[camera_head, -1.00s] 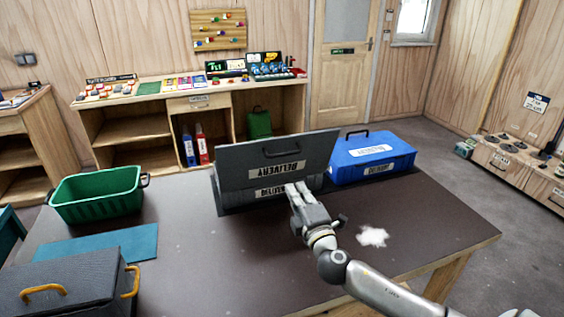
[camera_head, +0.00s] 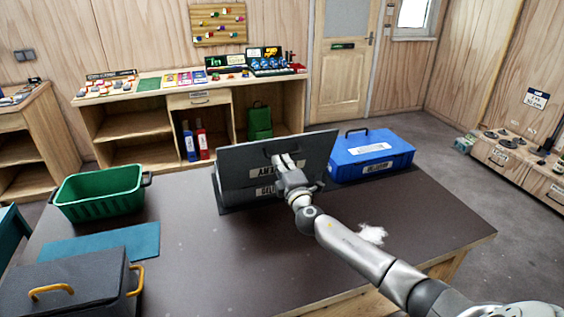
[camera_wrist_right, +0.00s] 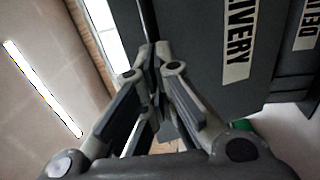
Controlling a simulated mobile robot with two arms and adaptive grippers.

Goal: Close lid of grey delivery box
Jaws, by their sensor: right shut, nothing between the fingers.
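The grey delivery box (camera_head: 240,197) stands on the dark table, behind its middle. Its grey lid (camera_head: 232,163) is raised, a broad panel facing me with a white label and a dark handle. My right gripper (camera_head: 285,160) is shut and empty, in front of the lid and hiding part of the label and handle. In the right wrist view the shut fingers (camera_wrist_right: 152,55) point up along the lid (camera_wrist_right: 195,60), whose label reads sideways. I cannot tell whether they touch it. My left gripper is not in view.
A blue delivery box (camera_head: 385,160), closed, stands directly right of the grey box. A green crate (camera_head: 98,205) and a dark case with orange handles (camera_head: 85,275) are at the left. A white patch (camera_head: 372,233) lies near my right arm. The table's front middle (camera_head: 215,260) is clear.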

